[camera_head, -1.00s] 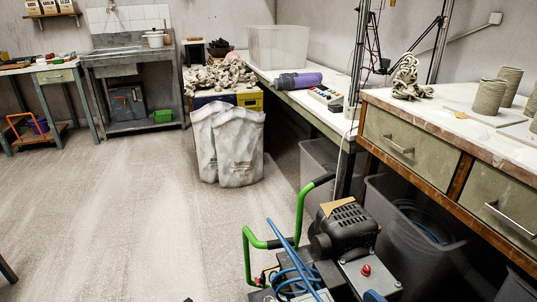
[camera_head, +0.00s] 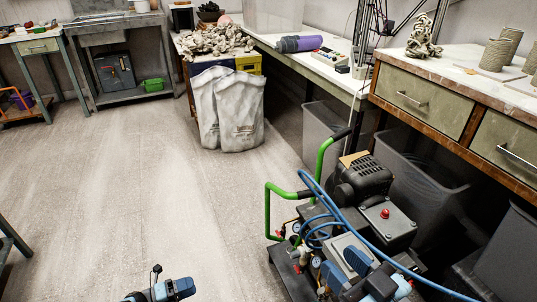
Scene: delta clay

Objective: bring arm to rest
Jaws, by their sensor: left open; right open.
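My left gripper (camera_head: 157,272) shows small and dark at the bottom edge, left of centre, beside a blue and grey part of my arm. It is open, with bare floor around it and nothing seen in it. My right gripper (camera_head: 357,262) shows at the bottom right, in front of the compressor (camera_head: 362,180) in the picture. It is open, but its fingers are hard to tell from the blue and grey parts around it. Whether it touches the compressor I cannot tell. Most of both arms is below the frame.
The compressor cart has green handles (camera_head: 268,208) and a blue hose (camera_head: 335,207). Dark bins (camera_head: 405,185) stand under the drawer bench (camera_head: 480,80) on the right. White sacks (camera_head: 228,110) stand at the back. The floor (camera_head: 130,190) on the left and in the middle is clear.

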